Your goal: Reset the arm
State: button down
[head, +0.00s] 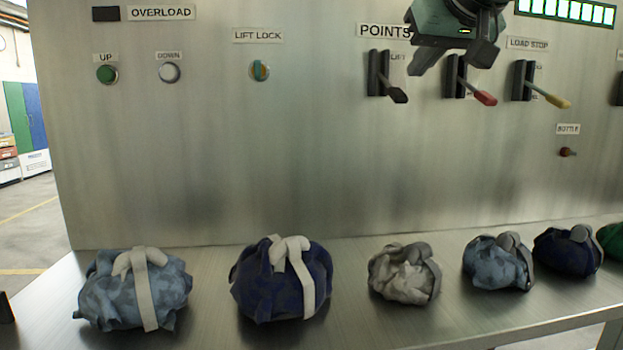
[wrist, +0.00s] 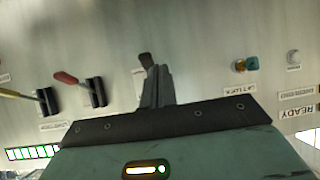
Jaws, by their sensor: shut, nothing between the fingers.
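My gripper (head: 415,68) is at the upper right in the head view, in front of the panel below the POINTS label. Its teal body is above, and its fingers point down and left. In the wrist view the fingers (wrist: 156,86) are together with nothing between them. A black-handled lever (head: 388,80) is just left of and below the fingers in the head view. In the wrist view its dark tip (wrist: 147,60) shows just beyond the fingers; I cannot tell whether they touch.
A red lever (head: 480,95) and a yellow lever (head: 550,96) stick out to the right. The panel also holds a lift lock knob (head: 260,70) and a green button (head: 107,74). Several tied bags, including a dark blue one (head: 281,280), sit on the metal shelf (head: 215,300) below.

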jog(key=s+a+f+n+g+p, duration=0.2)
jog(key=s+a+f+g+p, duration=0.15)
jog(key=s+f, duration=0.45)
jog(key=s+a+f+n+g+p, duration=0.15)
jog(key=s+a+f+g, duration=0.25)
jog(key=f, duration=0.7)
jog(key=s+d+f+n+g+p, duration=0.1)
jog(key=s+f+g, duration=0.1)
jog(key=s+f, duration=0.3)
jog(key=s+d+f+n+g+h+p, duration=0.1)
jog(key=s+f+g+p, duration=0.1)
jog(key=s+f, duration=0.4)
jog(key=s, duration=0.5)
jog(key=shift+d+p, duration=0.3)
jog(key=shift+d, duration=0.05)
jog(key=shift+w+d, duration=0.1)
jog(key=shift+w, duration=0.05)
